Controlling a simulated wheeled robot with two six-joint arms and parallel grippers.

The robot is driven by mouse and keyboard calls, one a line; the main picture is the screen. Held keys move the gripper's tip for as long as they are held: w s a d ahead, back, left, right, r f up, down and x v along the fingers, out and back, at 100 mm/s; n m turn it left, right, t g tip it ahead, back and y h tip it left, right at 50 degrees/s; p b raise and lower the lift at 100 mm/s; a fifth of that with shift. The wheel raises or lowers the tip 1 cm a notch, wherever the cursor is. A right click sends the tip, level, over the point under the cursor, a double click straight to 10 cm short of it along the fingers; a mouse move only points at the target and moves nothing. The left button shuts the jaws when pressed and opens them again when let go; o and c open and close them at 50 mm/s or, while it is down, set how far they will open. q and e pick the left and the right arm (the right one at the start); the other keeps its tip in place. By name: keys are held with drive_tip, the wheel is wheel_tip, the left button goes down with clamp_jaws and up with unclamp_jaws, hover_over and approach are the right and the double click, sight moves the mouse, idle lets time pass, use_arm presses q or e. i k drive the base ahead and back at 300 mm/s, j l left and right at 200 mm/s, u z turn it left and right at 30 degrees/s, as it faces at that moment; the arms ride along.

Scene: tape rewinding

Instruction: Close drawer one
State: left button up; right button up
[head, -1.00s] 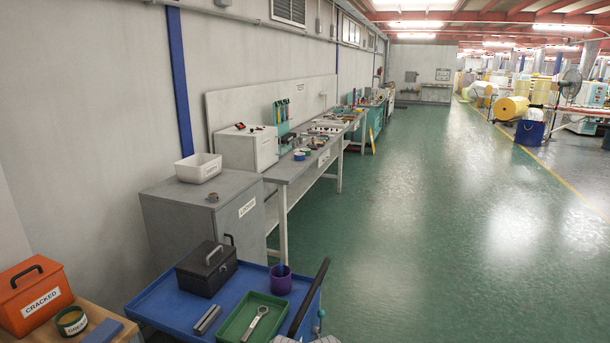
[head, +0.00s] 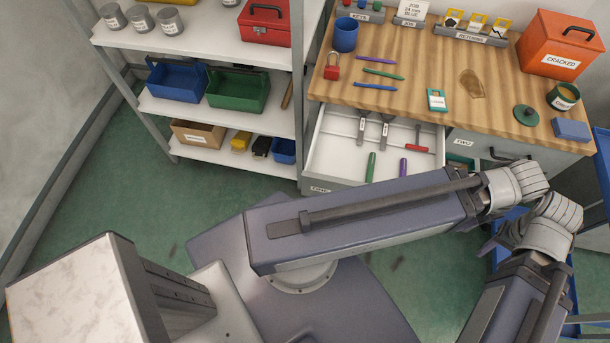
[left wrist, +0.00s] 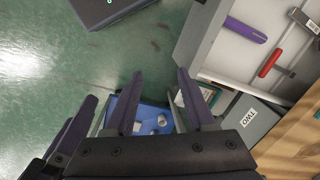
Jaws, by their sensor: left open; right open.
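Drawer one (head: 340,140) is pulled out at the left of the wooden workbench, its front partly hidden by my arm. It holds grey-bladed tools, a red-handled tool, and green and purple tools. Its open tray also shows at the upper right of the left wrist view (left wrist: 225,55). My left gripper (left wrist: 160,76) is open and empty in the left wrist view, over the floor beside the drawer; my wrists hide it in the head view. My right gripper (head: 496,243) is open, low at the right of the head view, apart from drawer one and partly hidden.
The drawer labelled TWO (head: 463,142) is to the right of drawer one. The workbench top (head: 425,65) carries pens, a padlock, a blue cup and an orange CRACKED box (head: 560,48). A shelf unit (head: 200,40) stands left. Green floor (head: 190,205) lies open before it.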

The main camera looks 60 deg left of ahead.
sight(334, 161)
drive_tip(key=k+j+u, duration=0.1)
drive_tip(key=j+u, duration=0.4)
drive_tip(key=j, duration=0.2)
drive_tip(key=k+j+z, duration=0.65)
drive_tip(key=z, duration=0.15)
drive_tip(key=j, duration=0.1)
